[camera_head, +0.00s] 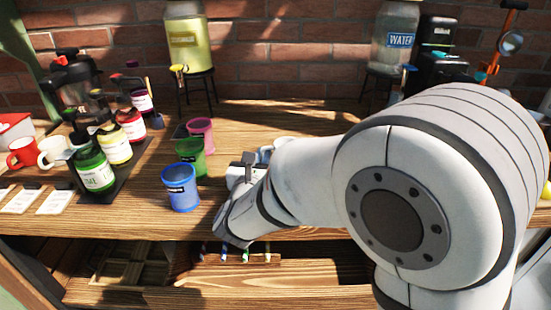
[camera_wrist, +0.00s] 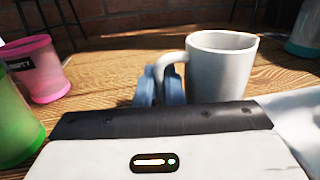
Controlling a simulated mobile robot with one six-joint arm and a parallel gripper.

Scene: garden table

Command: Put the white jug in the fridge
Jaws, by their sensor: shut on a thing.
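The white jug (camera_wrist: 222,66) stands upright just ahead of my gripper in the wrist view, with its handle toward the left. The blue-grey fingers of my gripper (camera_wrist: 160,86) are shut on that handle. In the head view only a small part of the white jug (camera_head: 283,142) shows behind my arm, which hides the rest. My gripper (camera_head: 264,154) is over the wooden table there. I cannot tell whether the jug's base touches the table. No fridge can be made out in either view.
Blue (camera_head: 181,187), green (camera_head: 190,156) and pink (camera_head: 201,132) cups stand left of my gripper on the wooden table (camera_head: 320,118). Bottles (camera_head: 93,168) on a dark tray stand farther left. Two drink dispensers (camera_head: 187,40) stand along the brick wall. My arm covers the right side.

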